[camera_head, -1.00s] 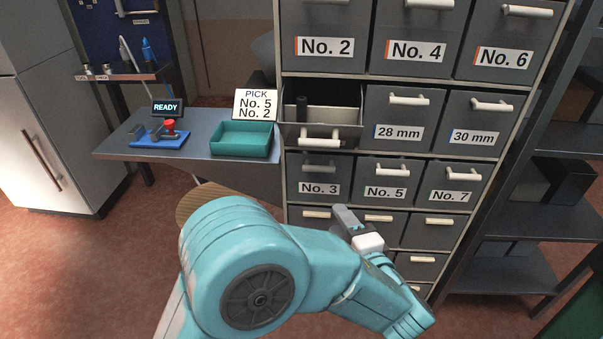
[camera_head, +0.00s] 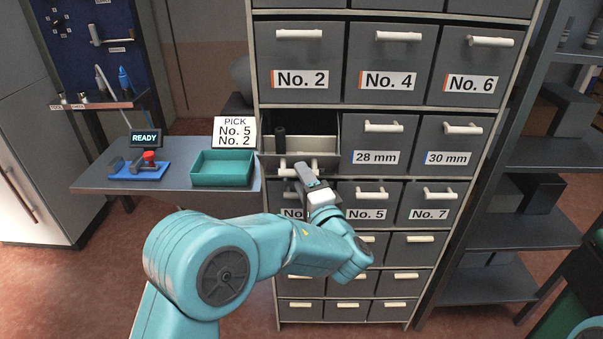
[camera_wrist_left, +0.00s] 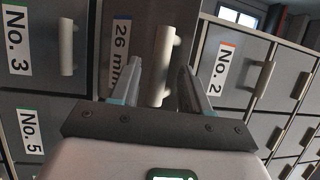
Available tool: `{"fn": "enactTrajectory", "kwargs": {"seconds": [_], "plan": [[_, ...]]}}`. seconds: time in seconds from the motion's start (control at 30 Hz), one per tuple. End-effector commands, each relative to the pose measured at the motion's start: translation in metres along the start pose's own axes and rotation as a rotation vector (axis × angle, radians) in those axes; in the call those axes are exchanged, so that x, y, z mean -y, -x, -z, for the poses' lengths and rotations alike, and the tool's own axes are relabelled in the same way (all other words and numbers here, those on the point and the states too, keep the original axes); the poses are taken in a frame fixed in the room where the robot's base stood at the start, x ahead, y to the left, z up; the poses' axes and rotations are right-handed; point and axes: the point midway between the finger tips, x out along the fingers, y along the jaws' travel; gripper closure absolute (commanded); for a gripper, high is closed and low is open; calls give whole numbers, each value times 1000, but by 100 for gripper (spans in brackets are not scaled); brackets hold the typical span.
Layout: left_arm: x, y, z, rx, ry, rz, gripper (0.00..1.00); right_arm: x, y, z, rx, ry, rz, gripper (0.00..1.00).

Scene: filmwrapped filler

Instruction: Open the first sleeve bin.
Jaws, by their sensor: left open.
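The first sleeve bin, labelled 26 mm in the left wrist view (camera_wrist_left: 117,45), is the left bin in the row with 28 mm (camera_head: 375,157) and 30 mm (camera_head: 447,158). In the head view this bin (camera_head: 313,150) stands partly pulled out, its inside showing with a dark cylinder (camera_head: 280,138) in it. My left gripper (camera_head: 292,168) is at its front. Its jaws are open, one finger on each side of the pale handle (camera_wrist_left: 165,55) in the wrist view; I cannot tell whether they touch it. The bin's label is hidden in the head view. My right gripper is not in view.
Bins No. 2 (camera_head: 301,78), No. 4 and No. 6 are above; No. 3, No. 5 (camera_head: 366,214) and No. 7 are below. A side table (camera_head: 110,180) at left holds a teal tray (camera_head: 222,180) and a PICK sign (camera_head: 234,132). Dark shelving (camera_head: 500,225) stands at right.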

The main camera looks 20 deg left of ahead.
Motion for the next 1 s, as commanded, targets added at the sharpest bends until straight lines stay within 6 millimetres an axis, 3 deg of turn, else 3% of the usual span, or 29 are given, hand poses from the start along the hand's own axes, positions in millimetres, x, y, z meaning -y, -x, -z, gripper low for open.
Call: {"fn": "enactTrajectory", "kwargs": {"seconds": [0.13, 0.4, 0.53, 0.57, 1.0], "plan": [[0, -11, -1, 2, -1, 0, 54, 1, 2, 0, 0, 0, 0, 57], [-1, -12, 0, 1, -1, -1, 54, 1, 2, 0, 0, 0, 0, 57], [-1, -12, 0, 1, -1, -1, 96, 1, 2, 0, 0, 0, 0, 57], [-1, -12, 0, 1, -1, -1, 100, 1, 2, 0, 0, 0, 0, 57], [12, -21, 4, 0, -34, -83, 100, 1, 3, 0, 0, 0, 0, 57]]}}
